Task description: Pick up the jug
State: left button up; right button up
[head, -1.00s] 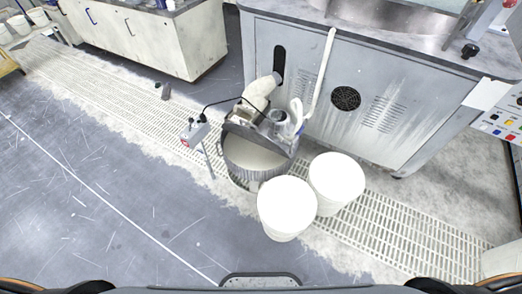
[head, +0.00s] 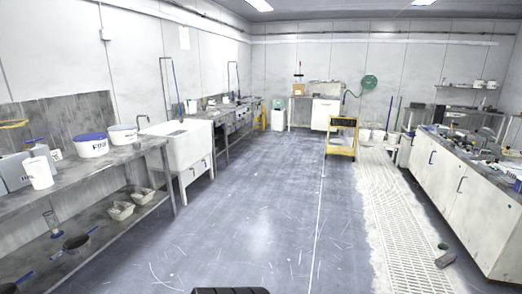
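A white jug-like container (head: 39,172) stands upright on the left bench (head: 108,160), near its front edge at the left of the head view. It is small in the picture, and I cannot tell whether it has a handle or spout. Neither of my grippers is in view.
A yellow cart (head: 341,138) stands far back. White cabinets (head: 448,185) line the right. A grey cylinder (head: 446,260) lies on the floor. The middle floor is clear.

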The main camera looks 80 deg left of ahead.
aim_at(38, 169)
jog(key=u, duration=4.1)
jog(key=z, duration=0.4)
jog(key=i+j+z, duration=0.2)
jog(key=z, duration=0.25)
jog(key=i+j+z, duration=0.1)
jog(key=j+z, duration=0.3)
jog(key=i+j+z, duration=0.1)
jog(key=j+z, duration=0.55)
jog(key=j, duration=1)
jog(key=j+z, duration=0.2)
jog(key=j, duration=1)
jog(key=j+z, duration=0.15)
jog(key=j, duration=1.05)
